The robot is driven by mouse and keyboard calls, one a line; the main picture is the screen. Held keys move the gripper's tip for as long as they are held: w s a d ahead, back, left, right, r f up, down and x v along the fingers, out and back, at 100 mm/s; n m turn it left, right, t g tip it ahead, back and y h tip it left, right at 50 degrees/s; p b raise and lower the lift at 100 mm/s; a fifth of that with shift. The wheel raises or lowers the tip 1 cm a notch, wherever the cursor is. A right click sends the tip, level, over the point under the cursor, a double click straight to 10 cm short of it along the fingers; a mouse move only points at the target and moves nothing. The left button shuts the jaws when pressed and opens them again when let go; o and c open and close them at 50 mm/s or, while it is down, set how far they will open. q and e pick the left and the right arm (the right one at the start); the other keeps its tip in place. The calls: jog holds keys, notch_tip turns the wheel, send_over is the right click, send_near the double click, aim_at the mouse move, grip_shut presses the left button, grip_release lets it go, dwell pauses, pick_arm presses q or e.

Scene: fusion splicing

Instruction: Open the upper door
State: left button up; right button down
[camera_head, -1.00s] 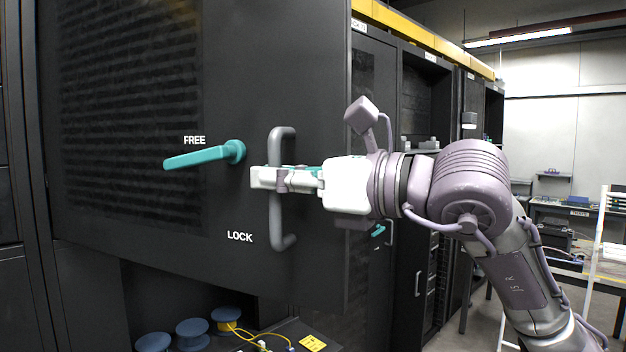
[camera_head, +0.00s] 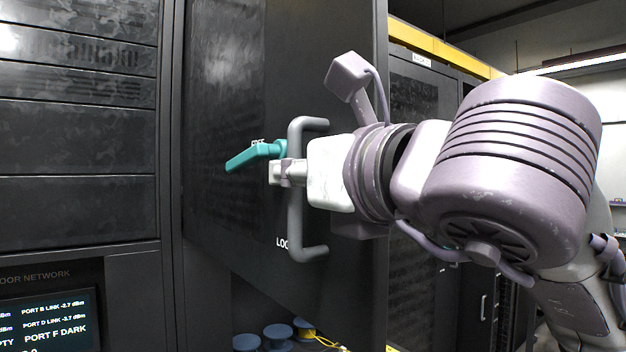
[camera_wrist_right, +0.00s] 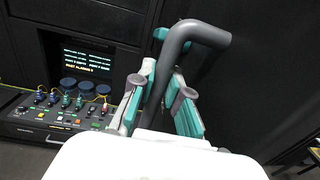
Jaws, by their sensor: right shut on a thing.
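The upper door (camera_head: 345,90) is a dark panel standing swung outward at an angle from the rack. Its grey bar handle (camera_head: 296,232) is upright near the free edge. The teal lever (camera_head: 250,157) beside it points left, by the partly covered FREE label. My right gripper (camera_head: 286,172) is shut around the bar's middle. The right wrist view shows the bar (camera_wrist_right: 200,32) between the teal-padded fingers of the right gripper (camera_wrist_right: 163,92). My left gripper is out of view.
A rack with a lit screen (camera_head: 45,322) stands at the left. Below the door are blue spools (camera_head: 277,335) and a yellow cable. The right wrist view shows a panel of coloured connectors (camera_wrist_right: 65,115). More dark cabinets (camera_head: 425,90) stand behind the door at the right.

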jog(key=shift+d+r, duration=0.2)
jog(key=shift+r, duration=0.1)
jog(key=c, duration=1.4)
grip_release()
jog(key=shift+w+a, duration=0.1)
jog(key=shift+a+f, duration=0.15)
jog(key=shift+a, duration=0.05)
jog(key=shift+d, duration=0.1)
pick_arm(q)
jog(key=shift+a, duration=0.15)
pick_arm(e)
jog(key=v, duration=1.1)
jog(key=shift+s, duration=0.4)
